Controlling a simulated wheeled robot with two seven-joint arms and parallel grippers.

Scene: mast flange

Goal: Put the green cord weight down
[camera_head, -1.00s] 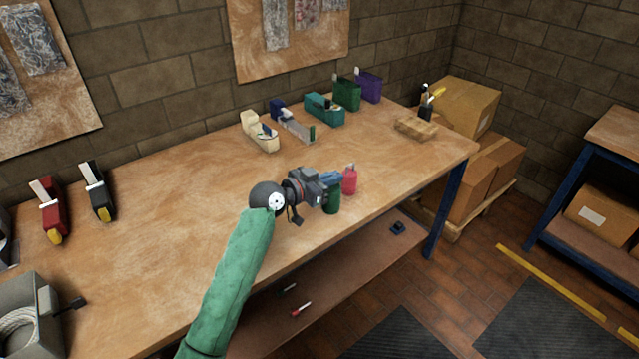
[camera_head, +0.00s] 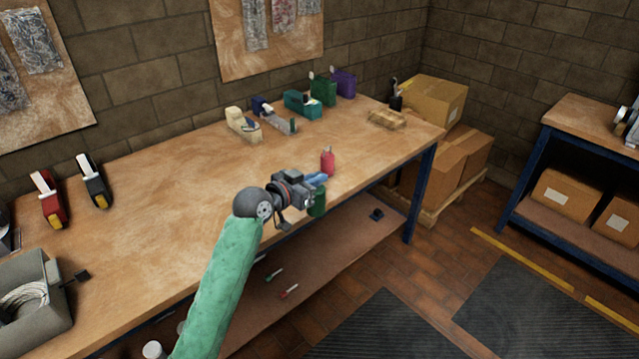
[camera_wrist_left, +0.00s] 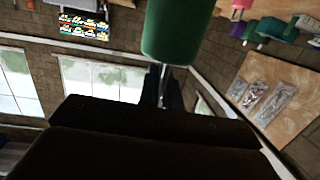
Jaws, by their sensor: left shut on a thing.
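The green cord weight (camera_head: 317,203) is a dark green, rounded block. My left gripper (camera_head: 311,190) is shut on it and holds it by its upper end; it hangs below the jaws at the front edge of the workbench (camera_head: 170,210). The head view does not show clearly whether it touches the bench. In the left wrist view the weight (camera_wrist_left: 180,30) fills the top middle, just beyond the dark fingers (camera_wrist_left: 163,88). A blue patch beside the jaws is too small to identify. My right gripper is not in view.
A red cord weight (camera_head: 327,163) stands on the bench just behind the held one. Several dispensers line the back, including a teal one (camera_head: 302,104). A wooden block (camera_head: 387,119) lies at the right end. A grey bin (camera_head: 30,310) stands front left. The bench middle is clear.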

